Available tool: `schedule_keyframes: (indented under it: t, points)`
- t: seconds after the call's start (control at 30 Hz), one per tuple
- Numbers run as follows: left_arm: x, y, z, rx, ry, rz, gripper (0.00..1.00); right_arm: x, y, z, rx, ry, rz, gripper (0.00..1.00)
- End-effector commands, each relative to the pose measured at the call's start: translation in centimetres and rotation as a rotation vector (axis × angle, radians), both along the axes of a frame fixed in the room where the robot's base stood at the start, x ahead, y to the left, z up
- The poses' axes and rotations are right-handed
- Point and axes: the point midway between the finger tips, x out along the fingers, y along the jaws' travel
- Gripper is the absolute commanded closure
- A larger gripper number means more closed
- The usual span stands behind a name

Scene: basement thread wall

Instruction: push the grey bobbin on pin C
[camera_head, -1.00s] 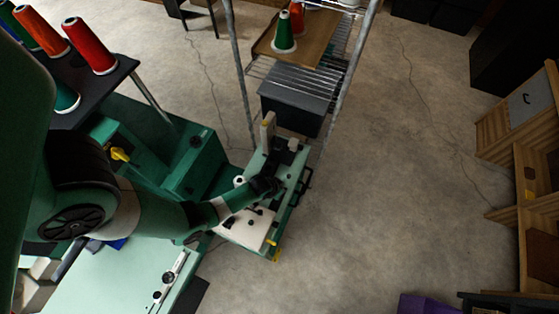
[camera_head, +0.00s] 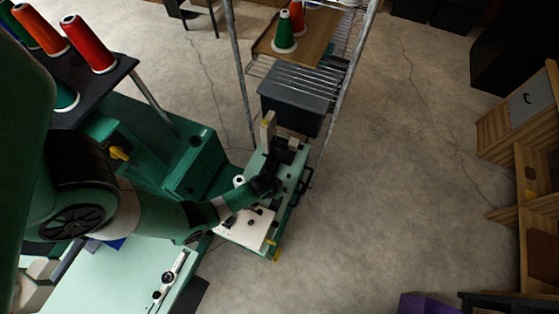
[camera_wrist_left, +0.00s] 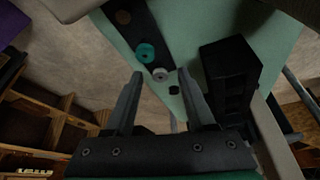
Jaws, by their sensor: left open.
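The grey bobbin (camera_wrist_left: 160,75) shows in the left wrist view, on a dark strip (camera_wrist_left: 137,35) along a pale green surface. It lies between the fingertips in the picture; I cannot tell whether they touch it or how far it sits down on a pin. A teal bobbin (camera_wrist_left: 146,53) and a brown one (camera_wrist_left: 123,17) stand along the same strip. My left gripper (camera_wrist_left: 160,78) is open. In the head view my left gripper (camera_head: 266,185) is over the green machine, and its fingers and the bobbins are too small to tell apart. Pin letters are not readable. My right gripper is not in view.
A black block (camera_wrist_left: 230,80) stands close to the right finger in the wrist view. In the head view, a wire shelf with a grey bin (camera_head: 296,95) is beyond the machine. Thread cones (camera_head: 90,45) stand at upper left.

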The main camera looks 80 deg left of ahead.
Motion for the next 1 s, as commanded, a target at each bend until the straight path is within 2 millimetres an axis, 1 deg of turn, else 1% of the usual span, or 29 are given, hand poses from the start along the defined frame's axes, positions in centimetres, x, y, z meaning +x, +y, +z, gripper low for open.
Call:
schedule_keyframes:
  t: [0.07,0.17,0.37,0.4,0.43,0.5,0.6,0.73,1.0]
  points:
    - [-0.1,-0.1,0.4,0.001,-0.001,0.0,0.45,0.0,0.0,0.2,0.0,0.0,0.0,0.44]
    - [-0.4,-0.3,1.6,0.001,-0.001,0.0,0.45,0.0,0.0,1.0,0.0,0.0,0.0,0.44]
    - [-1.9,-1.3,6.1,0.0,-0.002,0.0,0.45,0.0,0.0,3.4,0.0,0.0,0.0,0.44]
    - [-2.3,-1.5,7.3,0.0,0.0,-0.001,0.45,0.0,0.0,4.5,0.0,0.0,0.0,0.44]
    - [-2.5,-1.6,8.0,0.0,0.0,-0.001,0.45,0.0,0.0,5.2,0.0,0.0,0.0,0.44]
    - [-2.9,-1.9,9.2,0.0,0.001,-0.001,0.45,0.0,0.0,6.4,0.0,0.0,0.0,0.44]
    - [-3.4,-2.2,10.3,0.0,0.0,-0.001,0.45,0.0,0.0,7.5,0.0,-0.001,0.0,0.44]
    - [-3.8,-2.4,10.8,-0.001,0.001,0.0,0.45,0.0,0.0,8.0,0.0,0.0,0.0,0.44]
    - [-3.8,-2.4,10.7,0.0,0.0,0.0,0.45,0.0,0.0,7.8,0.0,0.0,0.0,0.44]
